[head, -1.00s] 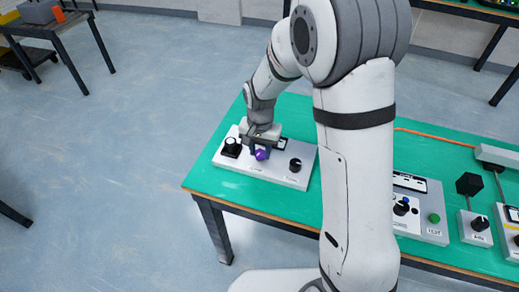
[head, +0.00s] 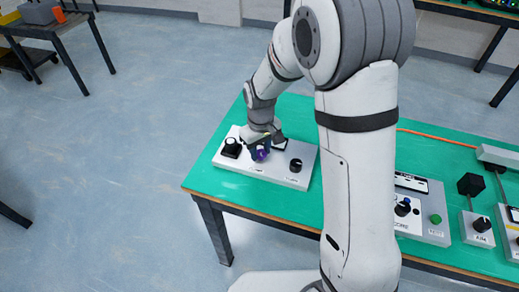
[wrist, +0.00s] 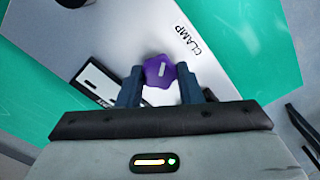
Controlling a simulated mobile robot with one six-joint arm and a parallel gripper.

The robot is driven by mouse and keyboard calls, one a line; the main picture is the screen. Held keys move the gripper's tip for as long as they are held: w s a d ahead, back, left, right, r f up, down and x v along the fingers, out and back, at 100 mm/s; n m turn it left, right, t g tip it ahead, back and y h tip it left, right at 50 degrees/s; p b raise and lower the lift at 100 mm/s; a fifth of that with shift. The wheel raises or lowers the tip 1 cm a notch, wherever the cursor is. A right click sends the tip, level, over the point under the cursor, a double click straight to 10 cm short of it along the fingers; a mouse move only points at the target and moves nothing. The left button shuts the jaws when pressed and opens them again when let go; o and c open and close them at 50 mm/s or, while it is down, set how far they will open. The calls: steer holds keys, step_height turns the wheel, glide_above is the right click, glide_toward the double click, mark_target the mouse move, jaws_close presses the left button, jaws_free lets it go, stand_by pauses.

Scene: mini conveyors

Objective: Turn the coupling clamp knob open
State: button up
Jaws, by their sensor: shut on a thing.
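The purple lobed clamp knob (head: 262,155) stands on a white panel (head: 231,168) near the left end of the green table. It also shows in the wrist view (wrist: 158,72), beside the printed word CLAMP, with a pale mark across its top. My gripper (head: 260,149) points down at the panel. In the wrist view my gripper (wrist: 160,82) has one dark finger on each side of the knob and is shut on it. The knob's lower sides are partly hidden by the fingers.
A black knob (head: 231,148) is left of the clamp knob on the panel, another black knob (head: 295,165) is right of it. A dark-and-white display lies close behind. Other control boxes (head: 436,232) stand farther right, partly behind my arm.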

mark_target(260, 152)
steer(key=shift+w+r+n, duration=0.1)
steer(key=shift+n, duration=0.7)
steer(key=o, duration=1)
steer(key=shift+c, duration=0.2)
step_height(260, 152, up, 7)
steer(key=shift+f, duration=0.1)
steer(key=shift+r, duration=0.45)
